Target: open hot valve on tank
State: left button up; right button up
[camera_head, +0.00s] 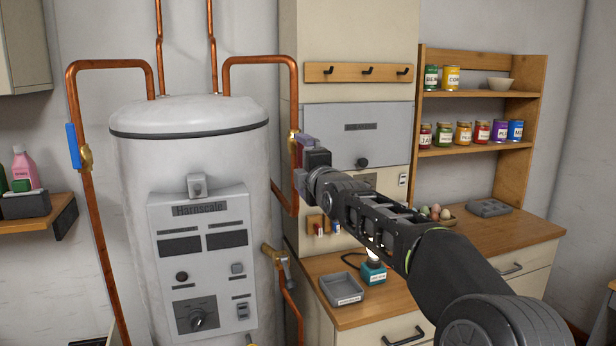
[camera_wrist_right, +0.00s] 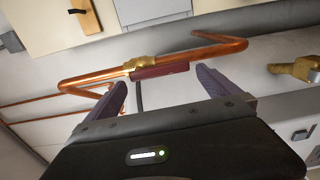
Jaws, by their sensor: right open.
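The white tank (camera_head: 190,125) stands at the left in the head view, with copper pipes on both sides. On its right pipe sits a brass valve (camera_head: 292,143), which also shows in the wrist view (camera_wrist_right: 140,63). Its dark red lever handle (camera_wrist_right: 160,71) lies along the pipe in the wrist view. In the head view my gripper largely hides this handle. My right gripper (camera_head: 300,158) is right in front of the valve. In the wrist view its two purple fingers (camera_wrist_right: 161,80) are apart, one towards each end of the red handle; I cannot tell whether they touch it. My left gripper is not in view.
A blue-handled valve (camera_head: 73,146) is on the tank's left pipe. A lower brass tap (camera_head: 272,252) is at the tank's right side. A counter (camera_head: 400,300) with a grey tray (camera_head: 342,289) is below my right arm. A wall shelf (camera_head: 480,93) with cans stands at the right.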

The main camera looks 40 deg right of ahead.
pick_arm(q)
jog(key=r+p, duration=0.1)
jog(key=p, duration=0.1)
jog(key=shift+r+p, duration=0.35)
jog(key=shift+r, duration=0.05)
pick_arm(e)
jog(key=v, duration=0.5)
jog(key=shift+s+a+f, duration=0.1)
jog(key=shift+s, duration=0.2)
